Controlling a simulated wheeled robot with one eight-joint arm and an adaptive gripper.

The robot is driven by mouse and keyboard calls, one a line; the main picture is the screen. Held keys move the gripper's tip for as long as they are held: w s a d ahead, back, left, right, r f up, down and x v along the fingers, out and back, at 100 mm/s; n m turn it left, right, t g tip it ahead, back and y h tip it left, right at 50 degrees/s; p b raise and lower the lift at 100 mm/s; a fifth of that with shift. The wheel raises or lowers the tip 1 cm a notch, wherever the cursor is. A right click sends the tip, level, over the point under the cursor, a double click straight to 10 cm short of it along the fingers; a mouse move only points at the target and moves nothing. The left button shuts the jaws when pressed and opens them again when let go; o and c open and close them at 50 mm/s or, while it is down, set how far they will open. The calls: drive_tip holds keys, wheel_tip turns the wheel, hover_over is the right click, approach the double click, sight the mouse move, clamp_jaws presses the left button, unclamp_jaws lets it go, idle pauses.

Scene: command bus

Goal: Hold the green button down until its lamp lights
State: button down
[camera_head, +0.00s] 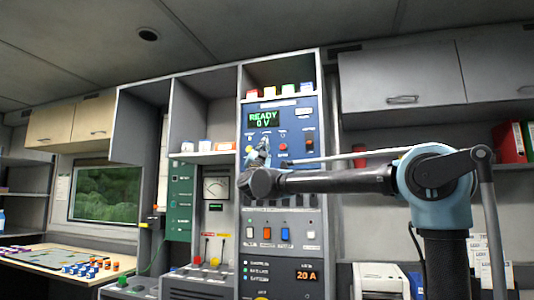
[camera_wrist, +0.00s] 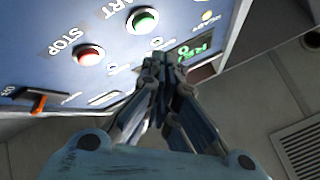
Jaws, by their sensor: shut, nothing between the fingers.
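The green button (camera_wrist: 143,20) sits in a pale ring on the blue panel (camera_wrist: 40,70), under lettering ending in "ART", in the wrist view. A small pale round spot (camera_wrist: 157,43) beside it may be its lamp; it shows no green glow. My gripper (camera_wrist: 155,62) is shut and empty, its fingertips close in front of the panel below the green button in the picture. I cannot tell whether they touch the panel, but they are apart from the button. In the head view my gripper (camera_head: 263,150) is before the blue panel and appears to hide the green button.
A red STOP button (camera_wrist: 88,55) and an orange-red switch (camera_wrist: 38,103) are left of my gripper in the wrist view. A yellow round part (camera_wrist: 207,16) is to the right. Shelves and cabinets (camera_head: 400,82) surround the panel.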

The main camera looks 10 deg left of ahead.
drive_tip(key=shift+w+d, duration=0.1)
drive_tip(key=shift+w, duration=1)
drive_tip(key=shift+w, duration=0.75)
idle(2.5)
drive_tip(key=shift+s, duration=0.85)
drive_tip(key=shift+s+a, duration=0.2)
drive_tip(key=shift+s, duration=2.3)
